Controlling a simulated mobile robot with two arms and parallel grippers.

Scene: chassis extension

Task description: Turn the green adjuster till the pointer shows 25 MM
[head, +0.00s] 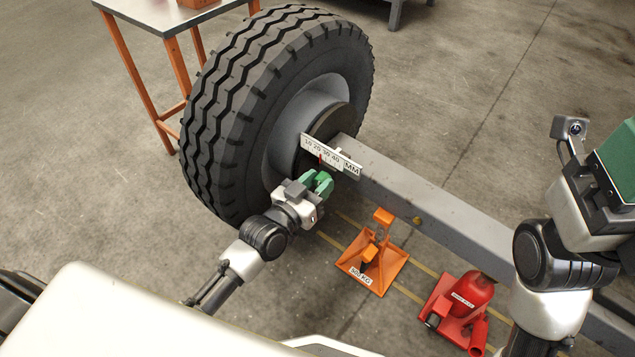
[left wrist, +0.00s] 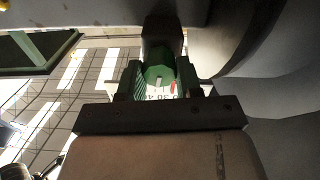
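The white scale plate (head: 347,165), marked 10 to 40 and MM, sits by the wheel end of the grey beam. The red pointer (head: 321,159) shows at its lower edge, seemingly near 20 to 30; I cannot read it exactly. My left gripper (head: 318,182) is at the adjuster just below the scale. In the left wrist view the green adjuster (left wrist: 158,68) lies between the two green fingers, and the pointer (left wrist: 173,86) shows beside it. I cannot tell whether the fingers touch it. My right gripper (head: 614,165) is raised at the right edge, partly cut off.
A large tire (head: 225,110) stands left of the scale. The grey beam (head: 440,210) runs to the lower right. An orange stand (head: 373,262) and a red jack (head: 465,300) are below it. A table (head: 165,14) stands at the top left.

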